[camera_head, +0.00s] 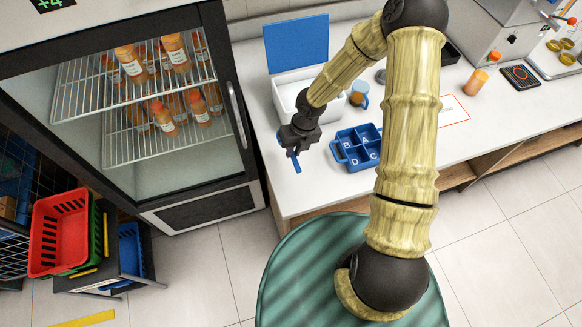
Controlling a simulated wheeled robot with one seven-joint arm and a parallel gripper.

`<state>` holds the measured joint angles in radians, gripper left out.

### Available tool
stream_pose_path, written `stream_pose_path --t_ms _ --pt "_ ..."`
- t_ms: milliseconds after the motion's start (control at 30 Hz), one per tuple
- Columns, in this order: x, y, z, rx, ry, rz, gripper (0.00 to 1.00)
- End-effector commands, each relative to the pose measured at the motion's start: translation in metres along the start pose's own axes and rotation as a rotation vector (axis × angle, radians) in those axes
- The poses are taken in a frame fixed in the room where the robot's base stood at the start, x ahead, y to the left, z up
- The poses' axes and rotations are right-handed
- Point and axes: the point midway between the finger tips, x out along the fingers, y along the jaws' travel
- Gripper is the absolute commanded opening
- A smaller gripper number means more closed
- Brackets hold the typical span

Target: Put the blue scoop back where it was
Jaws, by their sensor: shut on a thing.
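My gripper (294,152) is over the left end of the white counter (308,192), pointing down. It is shut on the blue scoop (296,165), of which only a narrow blue strip shows below the fingers. Whether the scoop touches the counter is hard to tell. Behind my gripper stands a white bin (287,92) with its blue lid (296,40) raised. My arm hides part of the bin's right side.
A blue divided tray (350,163) with lettered compartments is right of my gripper. A blue-rimmed cup (359,92) stands behind it. A glass-door fridge (150,110) with bottles is at left. An orange drink (476,82) stands farther right. The counter's front left corner is clear.

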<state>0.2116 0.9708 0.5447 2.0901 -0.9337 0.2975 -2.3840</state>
Motion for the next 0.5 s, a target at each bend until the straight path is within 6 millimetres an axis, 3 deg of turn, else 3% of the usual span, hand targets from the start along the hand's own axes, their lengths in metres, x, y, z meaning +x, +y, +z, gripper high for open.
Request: stream_pose_path --t_ms 133,400,500 --pt "0.01 -0.001 0.0 0.001 0.001 0.001 0.0" --pt "0.055 -0.01 -0.001 -0.001 0.003 0.0 0.0" --pt "0.061 -0.012 -0.001 0.001 0.001 0.0 0.0"
